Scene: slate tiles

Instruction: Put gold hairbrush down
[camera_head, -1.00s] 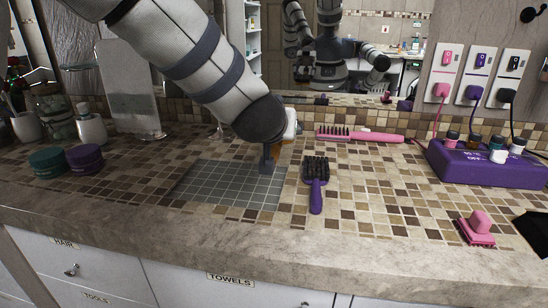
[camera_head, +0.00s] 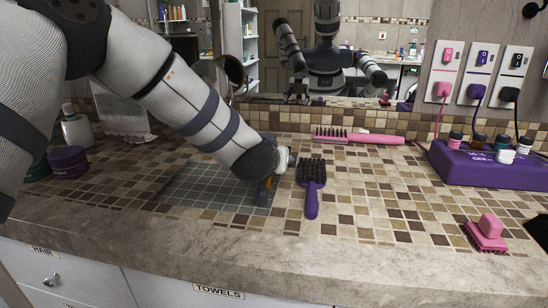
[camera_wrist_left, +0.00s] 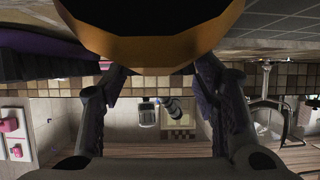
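My left gripper (camera_head: 267,189) is low over the grey tile patch (camera_head: 205,188) on the counter. I cannot tell whether the brush touches the counter. My right gripper is not in view.
A purple hairbrush (camera_head: 312,188) lies just right of the gripper. A pink brush (camera_head: 360,137) lies behind it near the mirror. Purple jar (camera_head: 68,162) at left.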

